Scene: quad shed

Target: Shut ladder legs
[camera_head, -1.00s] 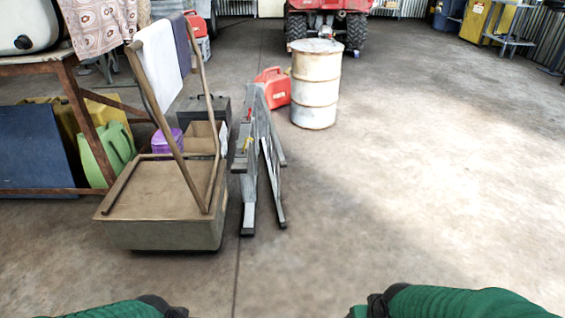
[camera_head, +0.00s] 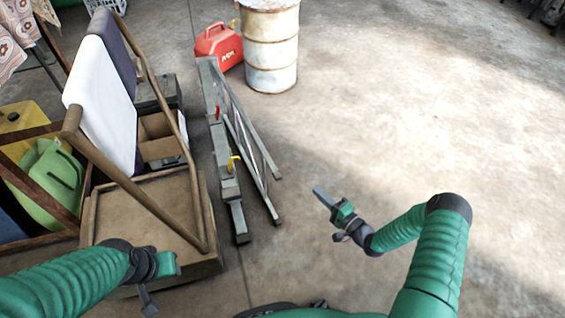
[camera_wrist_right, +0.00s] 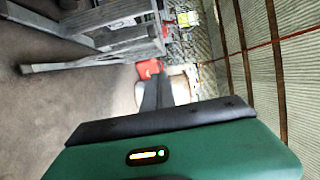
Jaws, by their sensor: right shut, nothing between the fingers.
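The grey metal ladder (camera_head: 223,141) stands on the concrete floor in the middle of the head view. Its two leg frames are spread a little, with a narrow gap between their feet. In the right wrist view the ladder (camera_wrist_right: 122,36) shows at the upper left. My right gripper (camera_head: 321,194) is shut and empty, in the air to the right of the ladder and apart from it. My left gripper (camera_head: 172,264) is over the front of the cart, left of the ladder; its fingers are not clear.
A wooden cart (camera_head: 150,190) with a towel (camera_head: 102,95) stands close on the ladder's left. A red fuel can (camera_head: 218,45) and a rusty white drum (camera_head: 270,50) stand behind it. The floor to the right is open.

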